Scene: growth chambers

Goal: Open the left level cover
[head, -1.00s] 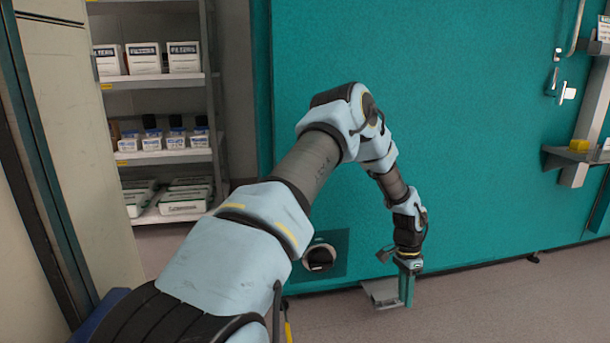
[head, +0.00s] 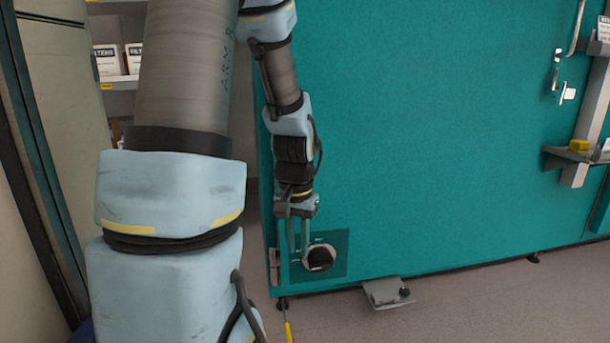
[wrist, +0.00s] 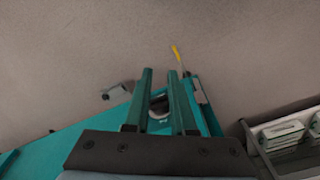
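No part in view is readably labelled as the left level cover. At the lower left corner of the teal chamber front is a square teal panel with a round, dark-centred opening (head: 320,258); it also shows between my fingers in the wrist view (wrist: 159,104). A narrow grey upright piece (head: 275,267) sits on the chamber's left edge beside it, also in the wrist view (wrist: 199,90). My gripper (head: 299,252) is open and empty, fingers pointing down by the round opening's left side. I cannot tell whether it touches the panel.
A grey pedal-like plate (head: 387,292) sticks out at the chamber's base, right of the opening. A yellow-tipped rod (head: 288,331) is near the left corner. Shelves with boxes (head: 121,60) stand behind at left. A bracket (head: 572,158) juts out at right. Floor in front is clear.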

